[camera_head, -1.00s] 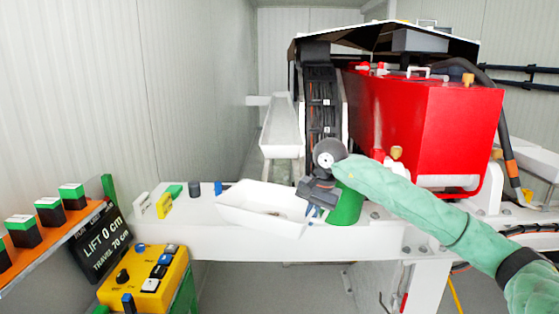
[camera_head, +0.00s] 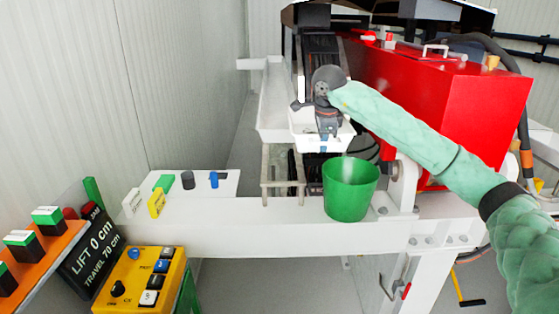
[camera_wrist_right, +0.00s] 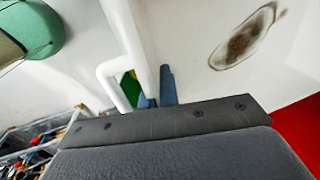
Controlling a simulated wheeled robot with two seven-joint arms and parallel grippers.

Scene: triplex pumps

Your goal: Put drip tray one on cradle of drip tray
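The white drip tray (camera_head: 322,145) hangs in the air behind the green bucket, held by my right gripper (camera_head: 326,130). In the right wrist view the tray (camera_wrist_right: 190,40) fills much of the picture, with a brown stain on its surface. A white handle loop (camera_wrist_right: 112,75) shows beside my blue fingertips (camera_wrist_right: 166,85), which appear closed on it; the grip itself is partly hidden. A pale open frame (camera_head: 282,178), possibly the cradle, stands below and left of the tray, behind the beam. My left gripper is not in view.
The green bucket (camera_head: 350,190) stands on the white beam (camera_head: 270,225), close in front of the tray. A long white trough (camera_head: 272,100) lies to the left. The red pump housing (camera_head: 450,110) is on the right. A yellow control box (camera_head: 140,280) is at the lower left.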

